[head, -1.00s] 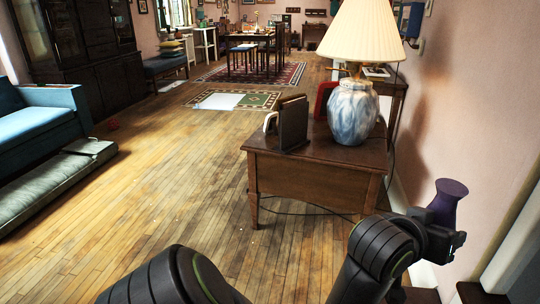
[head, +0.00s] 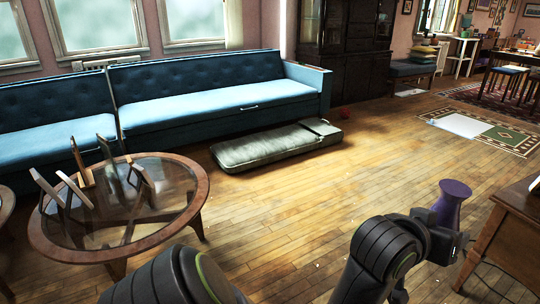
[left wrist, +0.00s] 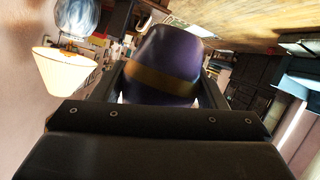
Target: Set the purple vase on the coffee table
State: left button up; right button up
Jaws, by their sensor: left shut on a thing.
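The purple vase (head: 453,203) is held upright at the right of the head view, above the wood floor. In the left wrist view the vase (left wrist: 165,55) fills the space between the jaws and shows a gold-brown band. My left gripper (head: 450,244) is shut on the vase's lower part. The coffee table (head: 112,254), with a round wooden rim and glass top, stands at the left of the head view, well apart from the vase. My right gripper is not in view.
Several wooden upright pieces (head: 82,164) stand on the coffee table's glass, with bare glass around them. A blue sofa (head: 215,95) is behind it. A grey-green cushion (head: 270,148) lies on the floor. A wooden side table (head: 510,235) is at the right edge. The middle floor is clear.

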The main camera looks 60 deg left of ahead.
aim_at(147, 214)
jog(key=j+u, duration=0.2)
jog(key=u, duration=0.2)
jog(key=i+j+u, duration=0.1)
jog(key=u, duration=0.25)
jog(key=i+j+u, duration=0.1)
jog(key=j+u, duration=0.15)
jog(key=u, duration=0.15)
jog(key=i+j+u, duration=0.1)
jog(key=u, duration=0.3)
